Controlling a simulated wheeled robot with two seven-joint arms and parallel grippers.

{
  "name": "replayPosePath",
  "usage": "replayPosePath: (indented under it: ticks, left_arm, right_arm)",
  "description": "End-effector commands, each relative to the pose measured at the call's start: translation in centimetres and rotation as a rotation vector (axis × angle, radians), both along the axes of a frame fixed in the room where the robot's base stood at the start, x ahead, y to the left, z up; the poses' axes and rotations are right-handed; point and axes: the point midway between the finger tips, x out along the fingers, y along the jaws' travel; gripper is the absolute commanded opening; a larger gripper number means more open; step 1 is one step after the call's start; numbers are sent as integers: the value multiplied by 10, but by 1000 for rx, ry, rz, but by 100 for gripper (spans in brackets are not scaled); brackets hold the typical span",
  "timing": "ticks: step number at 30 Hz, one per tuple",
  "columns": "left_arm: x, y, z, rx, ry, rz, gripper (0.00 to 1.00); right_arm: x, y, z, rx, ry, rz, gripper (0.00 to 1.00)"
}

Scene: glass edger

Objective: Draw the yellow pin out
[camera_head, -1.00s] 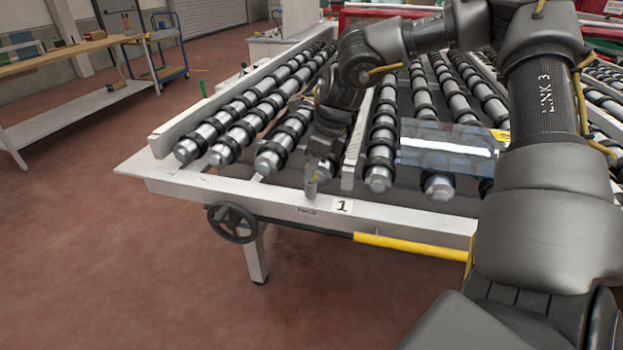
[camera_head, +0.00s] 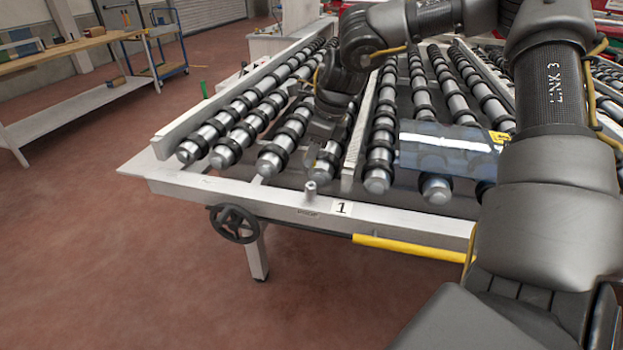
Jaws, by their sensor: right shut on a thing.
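My right gripper (camera_head: 319,165) hangs over the near edge of the roller table, pointing down, with its fingers close together. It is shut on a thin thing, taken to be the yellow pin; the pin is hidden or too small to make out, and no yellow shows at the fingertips. A short grey post (camera_head: 310,189) stands upright on the white front rail (camera_head: 270,196), just below and a little left of the fingertips. The fingertips are apart from the post. My left gripper is not in view.
Rows of black-ringed rollers (camera_head: 285,140) lie behind and beside the gripper. A glass pane (camera_head: 440,155) lies on the rollers to the right. A black handwheel (camera_head: 234,223) and a yellow bar (camera_head: 410,246) are at the table's front.

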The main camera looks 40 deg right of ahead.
Motion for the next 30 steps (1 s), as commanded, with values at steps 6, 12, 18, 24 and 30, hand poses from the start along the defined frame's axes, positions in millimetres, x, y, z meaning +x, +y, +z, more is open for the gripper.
replayPosePath:
  ticks: [6,12,18,24,30]
  left_arm:
    - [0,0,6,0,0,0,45]
    - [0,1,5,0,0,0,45]
    - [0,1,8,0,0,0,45]
    - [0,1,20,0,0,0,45]
    - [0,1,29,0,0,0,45]
  right_arm:
    - [0,0,10,-1,-1,0,0]
    - [0,0,9,0,0,0,0]
    - [0,0,14,0,-1,0,0]
    - [0,0,33,0,-1,0,0]
    - [0,0,49,-1,0,-1,0]
